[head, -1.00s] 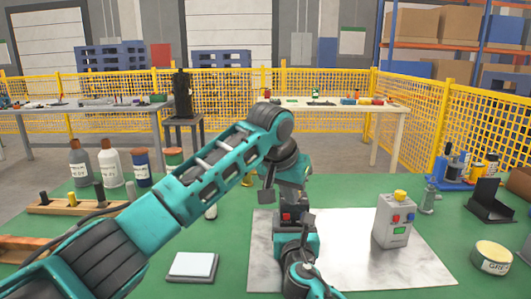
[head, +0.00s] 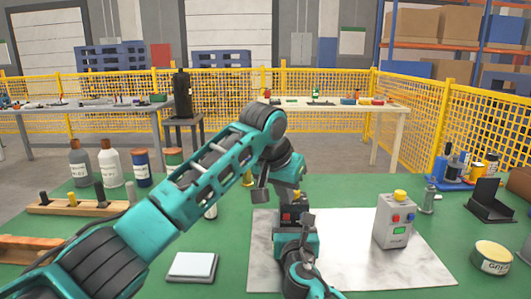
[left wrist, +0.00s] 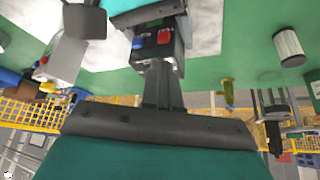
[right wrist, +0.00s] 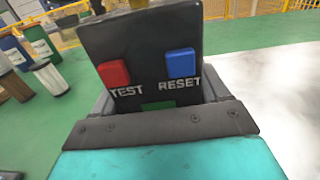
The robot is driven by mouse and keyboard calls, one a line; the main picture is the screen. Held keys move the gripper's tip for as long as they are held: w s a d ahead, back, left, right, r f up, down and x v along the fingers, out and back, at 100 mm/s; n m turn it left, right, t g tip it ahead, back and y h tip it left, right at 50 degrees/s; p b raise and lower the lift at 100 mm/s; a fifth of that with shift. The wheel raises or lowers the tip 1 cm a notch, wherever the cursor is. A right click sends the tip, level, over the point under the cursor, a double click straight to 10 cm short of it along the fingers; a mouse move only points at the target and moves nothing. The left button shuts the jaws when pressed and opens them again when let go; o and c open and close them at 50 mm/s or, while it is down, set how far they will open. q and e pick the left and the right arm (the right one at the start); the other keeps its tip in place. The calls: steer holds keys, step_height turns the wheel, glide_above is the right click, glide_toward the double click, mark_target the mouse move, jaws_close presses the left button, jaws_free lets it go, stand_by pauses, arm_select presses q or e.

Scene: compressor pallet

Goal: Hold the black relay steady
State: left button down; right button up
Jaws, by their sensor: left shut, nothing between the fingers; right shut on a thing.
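The black relay (head: 291,214) is upright above the pale sheet, small and partly hidden in the head view. In the right wrist view the relay (right wrist: 145,60) shows a red TEST button and a blue RESET button on its face. My right gripper (right wrist: 157,105) is shut on its lower part. My left gripper (head: 291,194) is shut and empty just above the relay in the head view. In the left wrist view its closed fingertips (left wrist: 160,68) are close to the relay (left wrist: 160,42) beside the red button; I cannot tell whether they touch.
A white-topped pad (head: 192,266) lies at front left. Bottles (head: 110,163) and a wooden peg rack (head: 75,206) stand farther left. A round tin (head: 491,257) is at right.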

arm_select(q)
step_height(320, 180, up, 6)
stand_by(0.5)
steer(key=shift+s, duration=0.1)
arm_select(e)
steer(key=o, duration=1.3)
